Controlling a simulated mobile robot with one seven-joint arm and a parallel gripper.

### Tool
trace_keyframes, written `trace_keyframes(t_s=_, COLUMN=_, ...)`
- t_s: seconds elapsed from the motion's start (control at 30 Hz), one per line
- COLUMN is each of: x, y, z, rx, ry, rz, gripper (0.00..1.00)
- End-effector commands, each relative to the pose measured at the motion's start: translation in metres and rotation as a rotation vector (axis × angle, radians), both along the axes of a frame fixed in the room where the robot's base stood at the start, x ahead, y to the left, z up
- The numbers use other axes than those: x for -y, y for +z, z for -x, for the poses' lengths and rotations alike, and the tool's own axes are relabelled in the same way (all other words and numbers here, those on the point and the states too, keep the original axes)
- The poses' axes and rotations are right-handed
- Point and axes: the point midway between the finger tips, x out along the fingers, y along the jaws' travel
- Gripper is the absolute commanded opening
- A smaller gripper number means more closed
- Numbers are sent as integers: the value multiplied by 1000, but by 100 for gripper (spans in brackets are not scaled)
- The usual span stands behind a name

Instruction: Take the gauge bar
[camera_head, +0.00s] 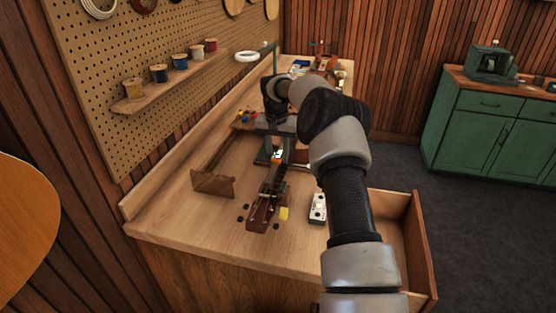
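I cannot make out for certain which thing is the gauge bar; the small items on the workbench (205,222) are too small to tell apart. My gripper (276,158) is over the middle of the bench, pointing down, at the end of my arm. The fingers are too small and dark to show whether they are open or shut. Just in front of it lies a long dark brown piece (264,207), with a yellow item (284,213) at its right side. My arm hides part of the bench's right side.
A white box with dark round marks (318,208) lies right of the brown piece. An open drawer (419,240) juts out at right. Spools line a shelf (170,83) on the pegboard. The bench's front left is clear.

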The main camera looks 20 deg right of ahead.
Motion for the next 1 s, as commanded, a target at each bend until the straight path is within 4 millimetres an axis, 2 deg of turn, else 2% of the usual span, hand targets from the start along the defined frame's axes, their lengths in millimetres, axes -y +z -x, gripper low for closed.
trace_keyframes(t_s=0.07, x=0, y=0, z=0, rx=0, ry=0, rz=0, gripper=31)
trace_keyframes(t_s=0.2, x=0, y=0, z=0, rx=0, ry=0, rz=0, gripper=8)
trace_keyframes(t_s=0.27, x=0, y=1, z=0, rx=1, ry=0, rz=1, gripper=0)
trace_keyframes(t_s=0.47, x=0, y=2, z=0, rx=2, ry=0, rz=1, gripper=0)
trace_keyframes(t_s=0.57, x=0, y=9, z=-1, rx=5, ry=0, rz=2, gripper=0)
trace_keyframes(t_s=1.0, x=0, y=88, z=-1, rx=4, ry=0, rz=1, gripper=0)
